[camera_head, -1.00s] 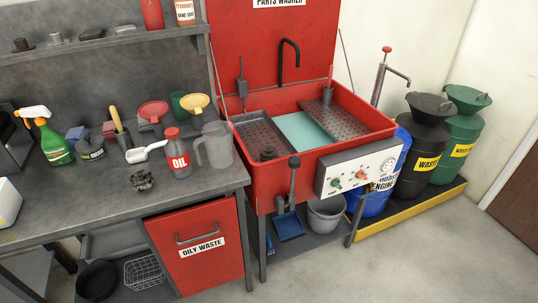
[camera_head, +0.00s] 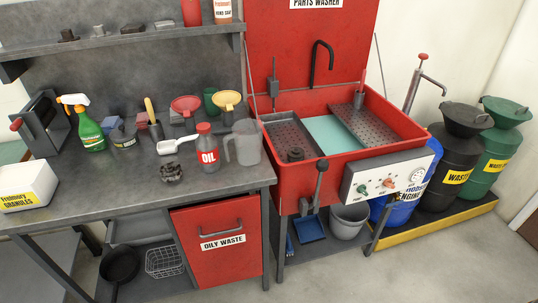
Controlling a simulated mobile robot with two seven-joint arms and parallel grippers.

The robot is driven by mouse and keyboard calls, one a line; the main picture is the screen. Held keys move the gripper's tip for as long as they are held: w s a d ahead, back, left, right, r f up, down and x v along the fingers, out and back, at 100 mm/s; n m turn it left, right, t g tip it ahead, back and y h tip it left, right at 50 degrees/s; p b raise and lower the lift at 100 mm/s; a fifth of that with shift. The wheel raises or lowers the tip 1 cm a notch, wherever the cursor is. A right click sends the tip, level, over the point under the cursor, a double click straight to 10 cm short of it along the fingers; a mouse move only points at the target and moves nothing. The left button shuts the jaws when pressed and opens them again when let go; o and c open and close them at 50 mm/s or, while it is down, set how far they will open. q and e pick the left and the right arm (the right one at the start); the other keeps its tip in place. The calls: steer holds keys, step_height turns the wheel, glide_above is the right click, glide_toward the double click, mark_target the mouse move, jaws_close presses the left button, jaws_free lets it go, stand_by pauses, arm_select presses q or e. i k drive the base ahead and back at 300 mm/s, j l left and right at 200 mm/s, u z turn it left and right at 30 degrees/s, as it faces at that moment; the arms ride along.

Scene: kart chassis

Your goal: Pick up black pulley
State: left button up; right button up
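A small dark, stepped round part (camera_head: 294,155) sits at the front left of the red parts washer basin (camera_head: 410,128). It looks like a black pulley, but it is too small to be sure. A dark, lumpy object (camera_head: 172,172) lies on the grey workbench (camera_head: 120,188) near its front edge; I cannot tell whether it is a part or a crumpled rag. Neither of my grippers is in view.
A lever (camera_head: 318,185) rises before the washer. Waste drums (camera_head: 452,160) stand at right. The floor in front is clear.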

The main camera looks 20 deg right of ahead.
mark_target(295, 154)
steer(key=l+u, duration=0.15)
steer(key=u, duration=0.25)
steer(key=l+u, duration=0.2)
steer(key=u, duration=0.15)
steer(key=l+u, duration=0.15)
steer(key=u, duration=0.25)
steer(key=k+l+u, duration=0.45)
steer(key=l+u, duration=0.15)
steer(key=l, duration=0.15)
steer(key=k+l+u, duration=0.3)
steer(key=k+l, duration=0.3)
steer(key=l, duration=0.1)
